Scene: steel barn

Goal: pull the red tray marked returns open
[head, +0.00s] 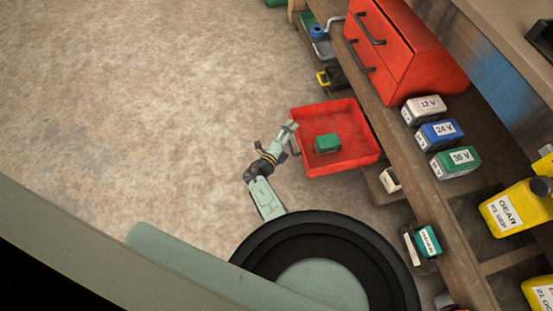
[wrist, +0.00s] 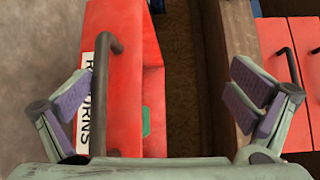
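The red tray (head: 350,156) sticks out from the lower shelf over the floor, open at the top, with a green block (head: 327,143) inside. In the wrist view the tray (wrist: 128,25) shows its front with a white label (wrist: 85,105), partly covered, ending in "URNS". A dark bar handle (wrist: 112,95) runs along that front. My gripper (head: 291,132) is at the tray's front edge in the head view. In the wrist view my gripper (wrist: 165,100) is open, its fingers wide apart. The handle lies between them, closer to the left finger; contact cannot be told.
A red two-drawer cabinet (head: 405,52) stands on the shelf above. Boxes marked 12 V (head: 428,105), 24 V (head: 440,132) and 36 V (head: 455,160) sit beside it. Yellow gear jugs (head: 515,208) are at the right. The floor (head: 150,110) left of the tray is clear.

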